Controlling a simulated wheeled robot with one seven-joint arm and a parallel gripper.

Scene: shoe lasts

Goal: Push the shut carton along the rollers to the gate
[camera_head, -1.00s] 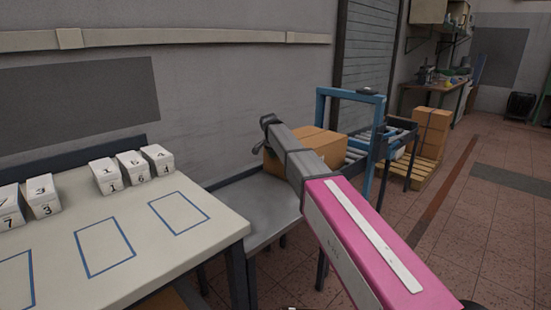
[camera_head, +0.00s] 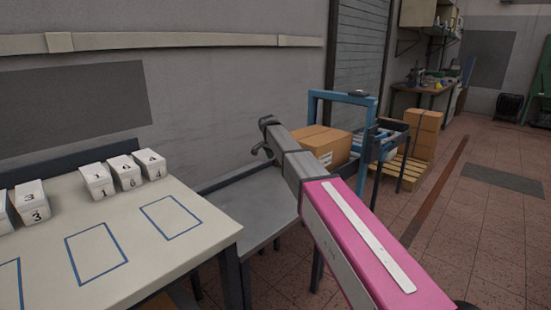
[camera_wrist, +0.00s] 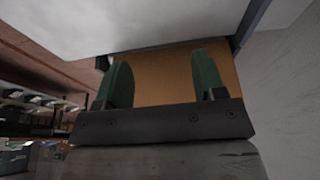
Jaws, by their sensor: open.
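The brown carton (camera_head: 328,142) is shut, with a pale label on its side. It sits upright on the roller line, close to the blue gate frame (camera_head: 342,96), partly behind my arm. I cannot tell whether it touches the gate. A few grey rollers (camera_head: 364,143) show between the carton and the gate's right post. In the wrist view, my gripper (camera_wrist: 160,60) has two green fingers spread apart, with nothing held between them. The brown carton face (camera_wrist: 160,82) fills the space beyond them. Contact between fingers and carton cannot be told.
A cream table (camera_head: 140,240) with blue outlined rectangles and several numbered white blocks (camera_head: 97,180) stands at the left. A bare grey metal surface (camera_head: 240,205) lies before the carton. Beyond the gate, another carton (camera_head: 422,135) stands on a wooden pallet. The tiled floor at the right is open.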

